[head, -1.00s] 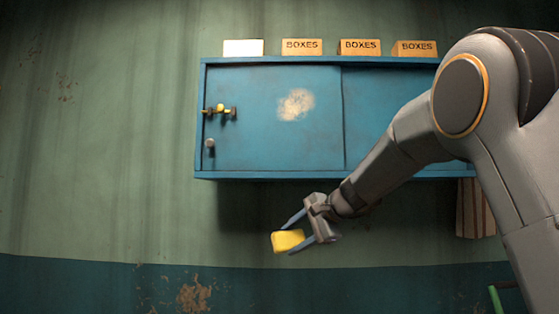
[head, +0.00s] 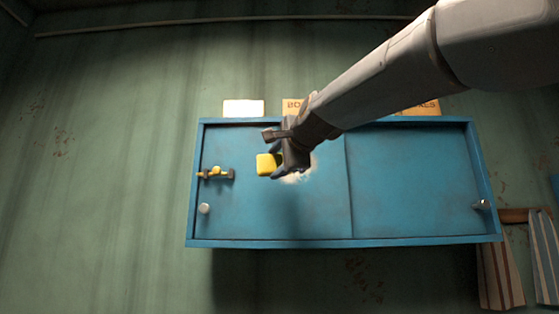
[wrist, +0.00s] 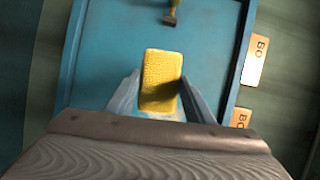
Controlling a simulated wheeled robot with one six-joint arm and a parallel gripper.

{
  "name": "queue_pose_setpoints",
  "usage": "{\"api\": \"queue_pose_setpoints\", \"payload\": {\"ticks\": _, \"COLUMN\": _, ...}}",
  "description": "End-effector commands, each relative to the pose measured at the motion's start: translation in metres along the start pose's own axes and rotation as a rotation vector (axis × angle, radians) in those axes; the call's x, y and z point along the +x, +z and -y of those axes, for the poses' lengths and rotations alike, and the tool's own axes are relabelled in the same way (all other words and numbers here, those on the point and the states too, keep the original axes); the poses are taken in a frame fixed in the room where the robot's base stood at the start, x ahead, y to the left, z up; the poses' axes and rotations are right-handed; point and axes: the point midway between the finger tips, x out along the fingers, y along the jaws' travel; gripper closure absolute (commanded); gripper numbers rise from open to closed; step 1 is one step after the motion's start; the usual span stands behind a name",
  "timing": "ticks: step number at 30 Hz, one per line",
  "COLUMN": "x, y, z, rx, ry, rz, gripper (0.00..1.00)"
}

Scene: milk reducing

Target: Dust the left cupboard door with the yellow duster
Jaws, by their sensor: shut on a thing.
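The yellow duster (head: 267,164) is held between the fingers of my gripper (head: 280,160), which is shut on it. The duster also shows in the wrist view (wrist: 161,80) between the two fingers. The left cupboard door (head: 250,220) is blue and sits behind the duster. A pale dusty patch (head: 297,178) on the door is partly hidden by my gripper, just right of and below the duster. I cannot tell whether the duster touches the door.
A yellow-and-dark latch (head: 216,174) and a round knob (head: 204,208) are on the door's left side. The right cupboard door (head: 410,190) is clear. A white box (head: 243,108) and boxes marked BOXES (head: 421,108) stand on top. Striped cloths (head: 500,275) hang at lower right.

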Motion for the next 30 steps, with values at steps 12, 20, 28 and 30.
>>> {"api": "queue_pose_setpoints", "payload": {"ticks": 12, "x": 0.020, "y": -0.021, "z": 0.005, "rx": -0.004, "ry": -0.004, "rz": -0.019, "gripper": 0.70}}
{"api": "queue_pose_setpoints", "payload": {"ticks": 20, "x": 0.041, "y": -0.029, "z": 0.007, "rx": -0.004, "ry": -0.005, "rz": -0.016, "gripper": 0.70}}
{"api": "queue_pose_setpoints", "payload": {"ticks": 28, "x": 0.050, "y": -0.031, "z": 0.007, "rx": -0.003, "ry": -0.006, "rz": -0.013, "gripper": 0.70}}
{"api": "queue_pose_setpoints", "payload": {"ticks": 30, "x": 0.050, "y": -0.031, "z": 0.007, "rx": -0.003, "ry": -0.006, "rz": -0.013, "gripper": 0.70}}
